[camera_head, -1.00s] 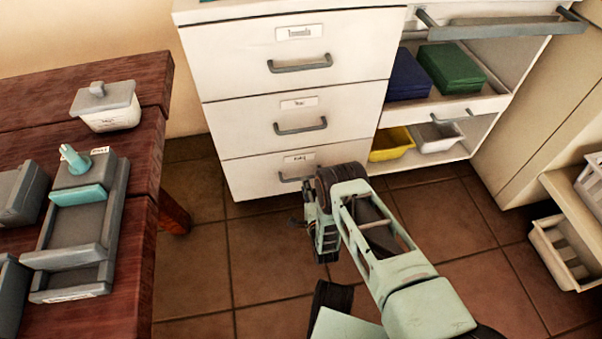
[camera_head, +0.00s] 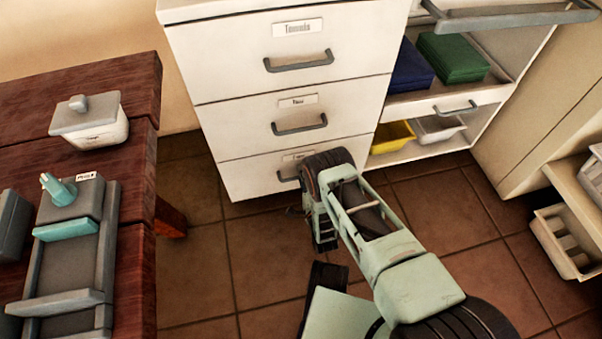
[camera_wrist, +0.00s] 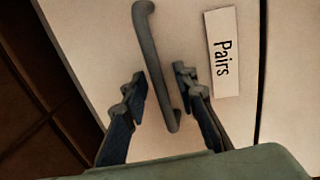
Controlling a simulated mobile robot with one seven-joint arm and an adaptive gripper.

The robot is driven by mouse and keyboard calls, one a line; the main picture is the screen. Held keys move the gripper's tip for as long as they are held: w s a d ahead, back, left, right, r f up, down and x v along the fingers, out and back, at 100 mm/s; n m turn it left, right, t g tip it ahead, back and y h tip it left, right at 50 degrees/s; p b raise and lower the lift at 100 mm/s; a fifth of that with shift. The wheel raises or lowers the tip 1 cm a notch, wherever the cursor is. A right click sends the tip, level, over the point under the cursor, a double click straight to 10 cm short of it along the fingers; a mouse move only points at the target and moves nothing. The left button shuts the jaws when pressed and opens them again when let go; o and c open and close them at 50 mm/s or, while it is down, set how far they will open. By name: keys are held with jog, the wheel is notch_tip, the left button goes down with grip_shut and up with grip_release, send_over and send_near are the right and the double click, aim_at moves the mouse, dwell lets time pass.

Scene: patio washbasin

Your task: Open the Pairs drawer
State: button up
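The Pairs drawer (camera_head: 250,177) is the bottom drawer of the white cabinet in the head view, and its front sits flush with the drawers above. In the wrist view its "Pairs" label (camera_wrist: 224,55) shows sideways, right of the grey bar handle (camera_wrist: 152,45). My gripper (camera_wrist: 161,80) is open, with one finger on each side of the handle's lower part in that picture. I see gaps between the fingers and the bar; depth is hard to judge. In the head view, my wrist hides part of the drawer front, and the handle (camera_head: 287,179) shows only partly.
Two more shut drawers with bar handles (camera_head: 299,126) are above. Open shelves to the right hold a yellow bin (camera_head: 393,138) and folded blue and green cloths (camera_head: 452,58). A red wooden table (camera_head: 140,255) stands at left.

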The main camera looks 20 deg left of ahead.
jog(key=shift+c, duration=0.2)
grip_shut()
dwell(0.3)
